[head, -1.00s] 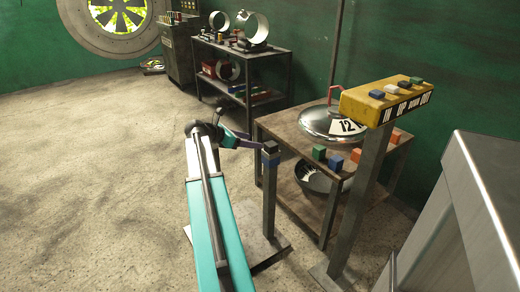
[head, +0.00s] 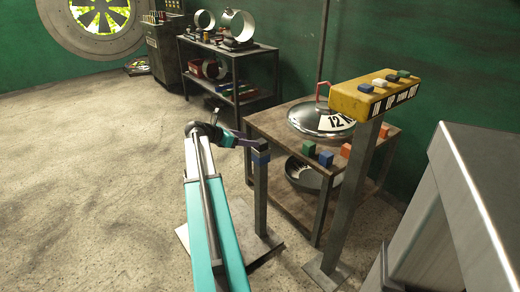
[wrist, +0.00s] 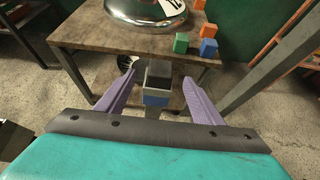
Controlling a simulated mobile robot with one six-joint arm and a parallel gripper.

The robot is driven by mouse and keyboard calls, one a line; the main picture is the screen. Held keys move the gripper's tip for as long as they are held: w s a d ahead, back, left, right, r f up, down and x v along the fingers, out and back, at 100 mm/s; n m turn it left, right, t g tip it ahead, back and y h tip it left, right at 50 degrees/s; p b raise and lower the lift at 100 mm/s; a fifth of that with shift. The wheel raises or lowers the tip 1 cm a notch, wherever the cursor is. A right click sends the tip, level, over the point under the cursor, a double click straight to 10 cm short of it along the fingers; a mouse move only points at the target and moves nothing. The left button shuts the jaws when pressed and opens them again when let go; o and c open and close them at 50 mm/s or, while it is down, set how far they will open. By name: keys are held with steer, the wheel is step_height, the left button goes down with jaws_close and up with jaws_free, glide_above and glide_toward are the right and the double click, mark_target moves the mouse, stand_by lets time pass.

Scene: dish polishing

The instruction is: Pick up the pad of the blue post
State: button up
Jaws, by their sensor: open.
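The blue post (head: 261,195) is a grey column on a flat floor plate, with a blue band (head: 261,157) near its top. A dark, blocky pad (head: 261,144) sits on top of the post. In the wrist view the pad (wrist: 159,71) shows as a dark block above a lighter grey part and the blue band (wrist: 156,100). My gripper (wrist: 161,88) is open, with one purple finger on each side of the post top. I cannot tell whether either finger touches it. In the head view my gripper (head: 243,140) is just left of the pad.
A wooden table (head: 270,124) behind the post holds a domed metal lid (head: 318,122) and several coloured cubes (head: 326,158). A yellow button box (head: 372,98) stands on a post to the right. A grey metal cabinet (head: 480,190) is at far right. Open floor lies left.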

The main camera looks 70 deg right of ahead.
mark_target(261, 141)
steer(key=shift+x, duration=1.75)
steer(key=shift+b+x, duration=0.85)
steer(key=shift+x, duration=1.8)
steer(key=shift+s+r, duration=0.1)
steer(key=c, duration=1.2)
steer(key=shift+r, duration=0.1)
